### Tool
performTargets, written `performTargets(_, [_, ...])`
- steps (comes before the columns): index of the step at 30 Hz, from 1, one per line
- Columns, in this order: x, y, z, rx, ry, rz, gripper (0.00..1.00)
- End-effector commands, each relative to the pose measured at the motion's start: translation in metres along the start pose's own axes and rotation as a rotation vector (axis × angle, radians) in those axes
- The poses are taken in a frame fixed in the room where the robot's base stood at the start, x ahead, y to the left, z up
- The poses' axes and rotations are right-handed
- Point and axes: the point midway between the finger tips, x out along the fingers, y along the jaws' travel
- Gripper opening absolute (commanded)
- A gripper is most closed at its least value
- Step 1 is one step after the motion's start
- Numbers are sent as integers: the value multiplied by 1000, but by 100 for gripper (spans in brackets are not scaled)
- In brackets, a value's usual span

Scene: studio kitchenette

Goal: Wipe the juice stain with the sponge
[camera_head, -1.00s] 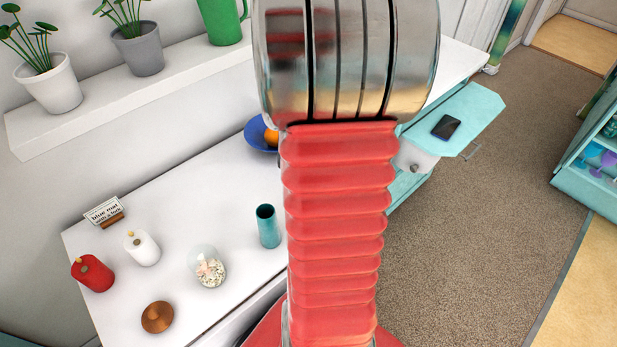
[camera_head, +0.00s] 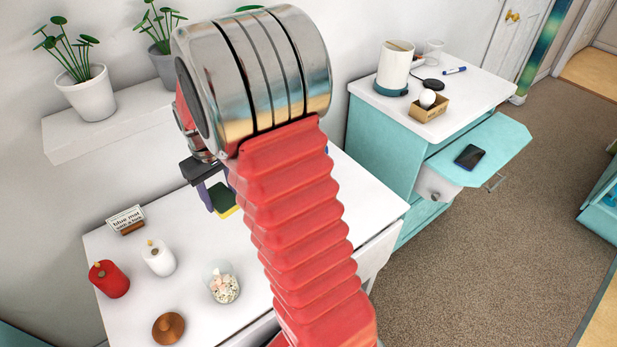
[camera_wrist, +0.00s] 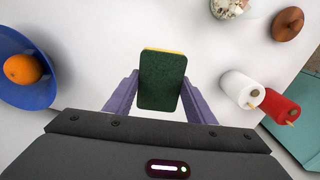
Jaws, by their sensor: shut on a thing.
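My gripper (camera_wrist: 160,96) is shut on a sponge (camera_wrist: 162,82), dark green with a thin yellow layer. The purple fingers stand on either side of it in the wrist view. In the head view, my gripper (camera_head: 213,195) and the sponge (camera_head: 224,199) show just left of my red arm, over the white table (camera_head: 190,215). Whether the sponge touches the table I cannot tell. No juice stain is visible in either view; my arm hides part of the table.
A blue bowl (camera_wrist: 40,92) with an orange (camera_wrist: 22,69) lies left in the wrist view.

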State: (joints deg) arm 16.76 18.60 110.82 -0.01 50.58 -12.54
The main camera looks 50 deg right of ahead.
Motion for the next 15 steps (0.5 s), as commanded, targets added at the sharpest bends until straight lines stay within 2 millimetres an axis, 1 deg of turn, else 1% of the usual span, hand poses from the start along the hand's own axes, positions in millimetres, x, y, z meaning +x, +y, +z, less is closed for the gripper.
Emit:
performTargets(1, [-1, -18, -10, -16, 0, 0, 32])
performTargets(5, [-3, -61, -30, -39, 0, 0, 32])
performTargets(6, [-4, -74, -36, -44, 0, 0, 32])
performTargets(9, [-5, -106, -47, -60, 0, 0, 32])
performTargets(12, [-6, -131, -54, -69, 0, 0, 32])
performTargets(15, [-7, -145, -57, -74, -1, 0, 32])
